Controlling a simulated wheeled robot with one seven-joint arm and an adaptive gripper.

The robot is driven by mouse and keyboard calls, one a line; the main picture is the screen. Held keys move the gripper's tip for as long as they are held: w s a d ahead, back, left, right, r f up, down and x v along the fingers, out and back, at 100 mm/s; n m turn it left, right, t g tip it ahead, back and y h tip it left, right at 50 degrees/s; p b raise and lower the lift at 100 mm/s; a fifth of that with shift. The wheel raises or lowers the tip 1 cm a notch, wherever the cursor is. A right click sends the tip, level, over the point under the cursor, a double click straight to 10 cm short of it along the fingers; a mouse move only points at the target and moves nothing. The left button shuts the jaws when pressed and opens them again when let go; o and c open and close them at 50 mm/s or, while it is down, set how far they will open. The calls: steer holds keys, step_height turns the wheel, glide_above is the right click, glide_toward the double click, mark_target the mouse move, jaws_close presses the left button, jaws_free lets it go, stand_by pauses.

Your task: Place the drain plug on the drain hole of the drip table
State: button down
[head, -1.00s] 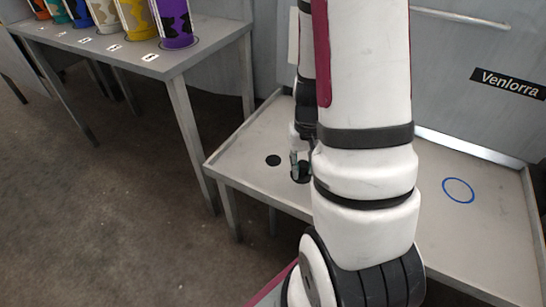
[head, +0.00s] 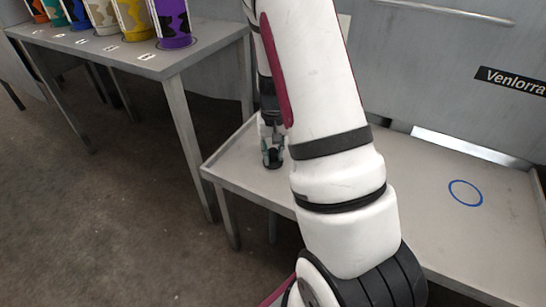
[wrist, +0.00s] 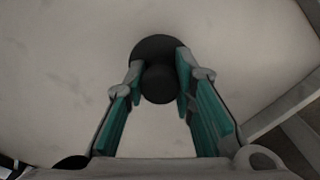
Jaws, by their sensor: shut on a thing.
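The drain plug is a black piece with a round knob (wrist: 160,86) between my fingertips and a wider dark disc behind it in the wrist view. My gripper (wrist: 160,78) is shut on the knob; its teal-lined fingers lie on both sides. In the head view my gripper (head: 271,155) points down over the left part of the grey drip table (head: 235,170). Whether the plug touches the table cannot be told.
A blue ring (head: 465,193) is marked on the right part of the drip table. A grey side table (head: 190,58) at the left carries several coloured cylinders, including a purple one (head: 173,25). A raised rim edges the drip table.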

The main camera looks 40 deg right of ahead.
steer(key=shift+f, duration=0.2)
steer(key=c, duration=1.3)
jaws_free()
steer(key=shift+c, duration=0.2)
